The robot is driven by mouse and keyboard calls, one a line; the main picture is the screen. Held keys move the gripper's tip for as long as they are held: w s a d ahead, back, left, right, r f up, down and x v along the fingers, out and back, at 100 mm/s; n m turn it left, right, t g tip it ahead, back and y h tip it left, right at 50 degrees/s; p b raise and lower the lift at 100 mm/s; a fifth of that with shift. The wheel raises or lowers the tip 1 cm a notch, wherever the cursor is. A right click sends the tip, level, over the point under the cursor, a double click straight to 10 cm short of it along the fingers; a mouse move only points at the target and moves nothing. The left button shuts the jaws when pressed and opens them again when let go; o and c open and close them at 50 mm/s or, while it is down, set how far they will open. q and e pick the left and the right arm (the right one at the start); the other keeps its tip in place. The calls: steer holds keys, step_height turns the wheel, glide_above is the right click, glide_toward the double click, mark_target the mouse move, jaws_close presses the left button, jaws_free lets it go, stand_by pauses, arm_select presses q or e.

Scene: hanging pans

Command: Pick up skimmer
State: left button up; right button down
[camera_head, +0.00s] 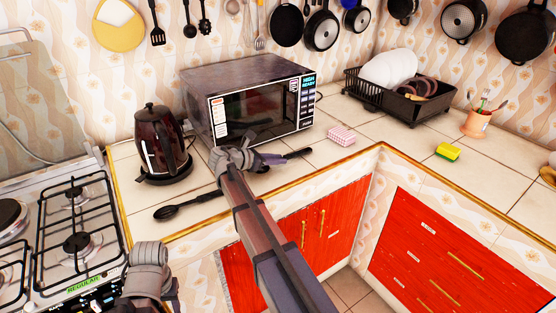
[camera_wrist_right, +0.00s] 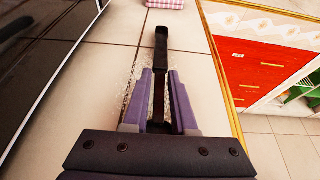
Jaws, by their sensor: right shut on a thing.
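A long black skimmer (camera_head: 180,206) lies along the counter in front of the microwave. Its bowl end is at the left and its handle end is at the right. My right gripper (camera_head: 272,158) reaches over the counter and is shut on the skimmer's handle. The right wrist view shows the gripper's two purple fingers (camera_wrist_right: 160,88) on either side of the dark handle (camera_wrist_right: 161,45), whose end sticks out beyond them. My arm hides the skimmer's middle in the head view. I cannot tell whether it is clear of the counter. My left gripper (camera_head: 150,270) is low at left, its fingers unclear.
A microwave (camera_head: 250,103) stands just behind my right gripper and a dark kettle (camera_head: 162,143) stands left of it. The gas stove (camera_head: 70,225) is at far left.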

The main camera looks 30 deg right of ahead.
step_height(320, 180, up, 9)
steer(key=p, duration=0.8)
steer(key=shift+r+p, duration=0.1)
steer(key=shift+p, duration=0.2)
stand_by(1.0)
step_height(320, 180, down, 10)
steer(key=b, duration=0.9)
steer(key=shift+r+b, duration=0.2)
steer(key=shift+b, duration=0.15)
steer(key=shift+f, duration=0.15)
